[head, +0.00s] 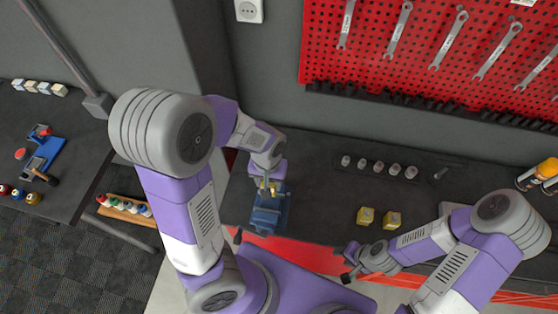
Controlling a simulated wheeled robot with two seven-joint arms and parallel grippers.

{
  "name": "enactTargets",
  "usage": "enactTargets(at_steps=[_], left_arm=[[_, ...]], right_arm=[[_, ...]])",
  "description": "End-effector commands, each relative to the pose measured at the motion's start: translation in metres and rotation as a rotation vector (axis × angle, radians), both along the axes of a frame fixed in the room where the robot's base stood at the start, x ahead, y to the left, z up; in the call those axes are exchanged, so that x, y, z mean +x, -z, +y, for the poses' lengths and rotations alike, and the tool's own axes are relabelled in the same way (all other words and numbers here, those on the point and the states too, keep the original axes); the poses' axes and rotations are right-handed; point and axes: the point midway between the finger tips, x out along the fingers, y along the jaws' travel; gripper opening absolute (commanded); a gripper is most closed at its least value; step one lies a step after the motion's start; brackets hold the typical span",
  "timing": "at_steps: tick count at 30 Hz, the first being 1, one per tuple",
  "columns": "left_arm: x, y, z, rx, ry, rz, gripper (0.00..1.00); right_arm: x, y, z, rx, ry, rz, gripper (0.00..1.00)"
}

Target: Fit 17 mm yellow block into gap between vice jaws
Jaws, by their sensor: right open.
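A blue vice (265,218) stands on the dark workbench near its front edge. My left gripper (268,182) is over the back end of the vice, pointing down. A yellow block (263,184) shows at its fingertips and appears held between them. I cannot tell whether the block is between the jaws or above them, since the gripper covers that spot. Two more yellow blocks, one (366,216) left of the other (391,220), lie on the bench to the right. My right gripper (346,263) is open and empty near the bench's front edge.
A row of small round pieces (378,167) sits at the back of the bench. Wrenches (447,42) hang on the red pegboard (385,65). A side bench (60,135) at left holds a blue tool (42,155). Bench between vice and yellow blocks is clear.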

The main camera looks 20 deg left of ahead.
Motion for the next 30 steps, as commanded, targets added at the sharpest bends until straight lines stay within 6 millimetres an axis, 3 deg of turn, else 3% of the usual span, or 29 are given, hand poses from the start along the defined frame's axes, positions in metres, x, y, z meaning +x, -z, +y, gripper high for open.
enactTargets(at_steps=[5, 18, 30], left_arm=[[0.0, 0.008, 0.0, 0.0, 0.0, 0.0, 0.0], [0.0, 0.056, 0.0, 0.0, -0.001, 0.001, 0.0], [0.0, 0.061, 0.0, 0.0, 0.0, 0.0, 0.0]], right_arm=[[-0.001, 0.008, 0.0, 0.0, -0.001, 0.002, 0.43], [-0.001, 0.054, 0.0, 0.0, 0.001, 0.001, 0.43], [-0.001, 0.058, 0.0, 0.0, 0.0, 0.001, 0.43]])
